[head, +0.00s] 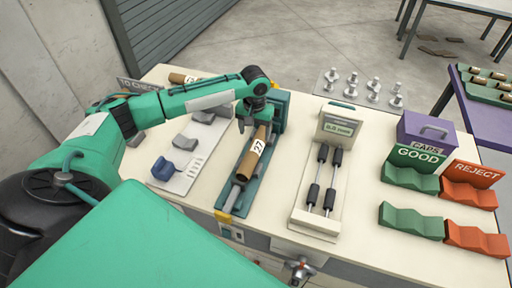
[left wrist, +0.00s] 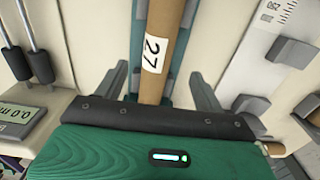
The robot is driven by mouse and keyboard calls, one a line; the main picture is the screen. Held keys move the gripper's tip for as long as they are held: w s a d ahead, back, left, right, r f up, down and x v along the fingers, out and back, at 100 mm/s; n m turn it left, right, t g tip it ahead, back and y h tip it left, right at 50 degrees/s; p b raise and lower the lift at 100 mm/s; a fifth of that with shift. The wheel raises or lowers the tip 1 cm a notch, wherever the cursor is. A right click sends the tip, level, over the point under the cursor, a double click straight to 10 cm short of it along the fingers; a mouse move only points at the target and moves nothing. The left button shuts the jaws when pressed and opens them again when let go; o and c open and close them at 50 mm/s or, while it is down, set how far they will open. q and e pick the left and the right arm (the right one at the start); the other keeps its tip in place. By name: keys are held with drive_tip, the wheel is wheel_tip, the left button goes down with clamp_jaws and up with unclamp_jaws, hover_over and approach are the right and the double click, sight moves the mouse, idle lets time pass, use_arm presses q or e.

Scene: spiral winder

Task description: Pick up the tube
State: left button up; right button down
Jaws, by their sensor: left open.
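A brown cardboard tube (head: 252,154) with a white label reading 27 lies lengthwise in the green-grey winder cradle (head: 234,196) on the table. My left gripper (head: 253,112) is over the far end of this tube. In the left wrist view, the tube (left wrist: 168,28) runs between the two spread grey fingers of my left gripper (left wrist: 159,74), with a gap on each side. The tube's far end is hidden behind the gripper body. My right gripper is not in view.
Another labelled tube (head: 181,78) lies at the back left. A gauge (head: 340,123) with two rods stands to the right. Green trays (head: 410,178), red trays (head: 468,194) and a purple caps box (head: 428,130) are further right. Metal pegs (head: 374,86) stand at the back.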

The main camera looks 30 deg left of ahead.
sight(256, 145)
use_arm(q)
wheel_tip(256, 145, down, 3)
drive_tip(key=shift+w+f, duration=0.1)
drive_tip(key=shift+f, duration=0.1)
drive_tip(key=shift+d+f+p, duration=0.1)
drive_tip(key=shift+f+p, duration=0.4)
drive_tip(key=shift+p, duration=0.2)
wheel_tip(256, 145, down, 4)
drive_tip(key=shift+r+p, duration=0.15)
drive_tip(key=shift+p, duration=0.5)
drive_tip(key=shift+f, duration=0.35)
drive_tip(key=c, duration=1.1)
drive_tip(key=shift+r, duration=0.1)
